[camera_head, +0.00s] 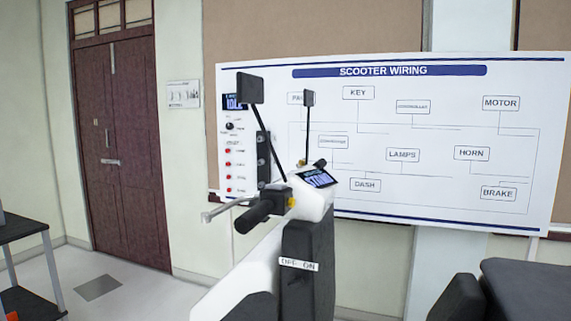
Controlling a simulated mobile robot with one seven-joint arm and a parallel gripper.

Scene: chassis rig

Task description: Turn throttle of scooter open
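The scooter's white front body (245,280) stands in the middle of the view, with a dark panel (308,265) on it. A black handlebar grip (257,216) points toward the lower left, and a grey brake lever (222,209) runs beside it. I take this grip to be the throttle; its turn angle cannot be told. A yellow part (291,202) sits at the grip's inner end. A small dash display (318,179) is lit in blue and white. The far handlebar end is mostly hidden. My gripper is not in view.
Black mirrors (250,88) rise on stalks above the handlebar. A wiring board (470,130) and a red-button panel (229,170) stand behind. The floor (125,285) between shelf and scooter looks clear.

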